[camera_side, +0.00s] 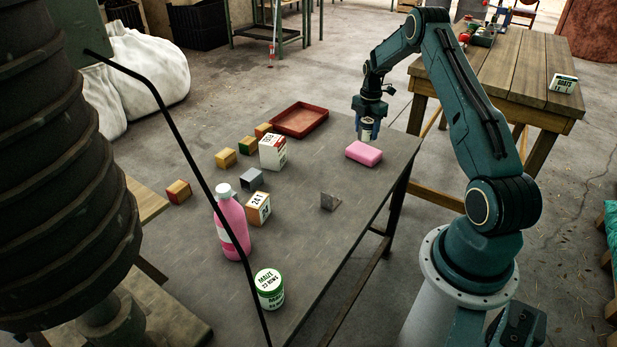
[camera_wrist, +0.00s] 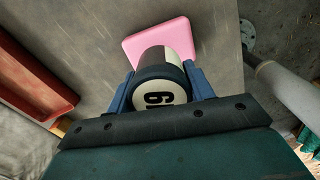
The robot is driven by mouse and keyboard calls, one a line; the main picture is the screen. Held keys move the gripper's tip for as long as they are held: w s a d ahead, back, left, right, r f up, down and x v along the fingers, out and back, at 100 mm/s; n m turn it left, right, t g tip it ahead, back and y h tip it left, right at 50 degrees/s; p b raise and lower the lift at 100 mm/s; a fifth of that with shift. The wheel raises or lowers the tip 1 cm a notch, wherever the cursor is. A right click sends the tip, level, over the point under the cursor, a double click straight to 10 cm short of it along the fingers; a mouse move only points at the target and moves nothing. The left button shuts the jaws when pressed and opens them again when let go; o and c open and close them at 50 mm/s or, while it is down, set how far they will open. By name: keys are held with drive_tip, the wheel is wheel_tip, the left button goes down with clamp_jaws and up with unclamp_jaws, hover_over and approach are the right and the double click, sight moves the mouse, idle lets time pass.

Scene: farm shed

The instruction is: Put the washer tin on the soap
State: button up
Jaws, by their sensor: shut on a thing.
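My gripper (camera_side: 367,126) is shut on the washer tin (camera_side: 367,127), a small round tin with a pale and dark body. In the wrist view the tin (camera_wrist: 160,92) has a dark rim and a pale end marked with dark characters, and sits between my gripper's blue fingers (camera_wrist: 162,88). The soap (camera_side: 364,153) is a pink rounded block lying flat near the table's right edge. In the wrist view the soap (camera_wrist: 165,37) lies beyond the tin, partly hidden by it. The tin appears held above the soap; the exact gap cannot be told.
A red-brown tray (camera_side: 300,120) lies left of the soap; it also shows in the wrist view (camera_wrist: 35,75).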

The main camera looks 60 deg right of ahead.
sight(366, 139)
drive_tip(key=shift+f, duration=2.1)
drive_tip(key=shift+f, duration=0.15)
drive_tip(key=o, duration=1)
wheel_tip(366, 139, up, 12)
drive_tip(key=shift+r, duration=0.15)
